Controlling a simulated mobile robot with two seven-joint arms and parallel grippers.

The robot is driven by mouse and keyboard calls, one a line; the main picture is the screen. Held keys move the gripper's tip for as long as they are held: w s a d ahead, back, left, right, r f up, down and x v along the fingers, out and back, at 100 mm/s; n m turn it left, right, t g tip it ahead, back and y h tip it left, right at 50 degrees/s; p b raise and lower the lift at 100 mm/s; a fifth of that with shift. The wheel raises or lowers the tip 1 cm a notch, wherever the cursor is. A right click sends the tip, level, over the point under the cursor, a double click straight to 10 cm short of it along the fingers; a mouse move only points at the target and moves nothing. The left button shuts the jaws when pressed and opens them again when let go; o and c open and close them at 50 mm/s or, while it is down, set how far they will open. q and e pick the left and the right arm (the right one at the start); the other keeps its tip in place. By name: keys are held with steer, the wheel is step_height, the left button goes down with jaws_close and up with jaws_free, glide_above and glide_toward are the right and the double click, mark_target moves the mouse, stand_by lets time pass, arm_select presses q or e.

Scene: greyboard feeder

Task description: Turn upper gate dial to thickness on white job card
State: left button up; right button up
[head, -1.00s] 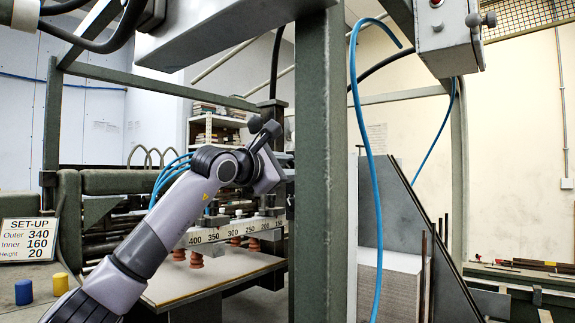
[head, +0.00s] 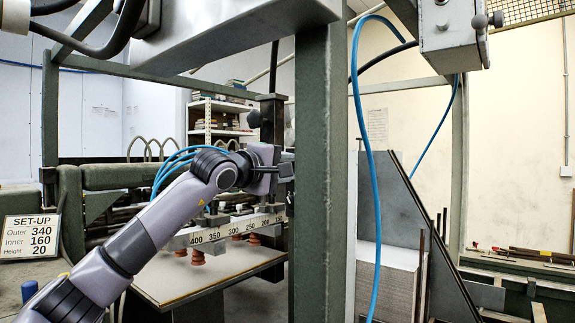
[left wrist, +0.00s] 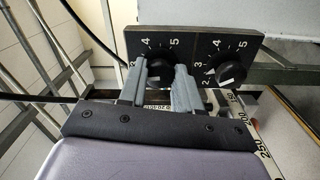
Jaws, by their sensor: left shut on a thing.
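A black plate (left wrist: 198,48) with two numbered black dials fills the top of the left wrist view. My left gripper (left wrist: 168,78) is shut on the left dial (left wrist: 159,72), one finger on each side of its knob. The fingers hide part of this dial's scale, and its setting is not clear. The right dial (left wrist: 231,72) is free, with a pale mark at its lower left. In the head view my left gripper (head: 285,171) is beside the green post, and the dials are hidden. A white SET-UP card (head: 31,237) reads Outer 340, Inner 160, Height 20. No thickness is legible.
A numbered rail (head: 235,229) with red suction cups hangs over a board (head: 215,272) below my left arm. A thick green post (head: 320,170) stands right of the gripper. Blue hoses (head: 362,180) hang beyond it. A blue peg (head: 29,291) stands at lower left.

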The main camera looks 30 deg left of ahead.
arm_select(q)
steer(key=shift+m, duration=0.6)
steer(key=o, duration=1.1)
steer(key=shift+c, duration=0.2)
steer(key=shift+s, duration=0.1)
steer(key=s+b, duration=0.3)
steer(key=s, duration=0.4)
steer(key=shift+a, duration=0.25)
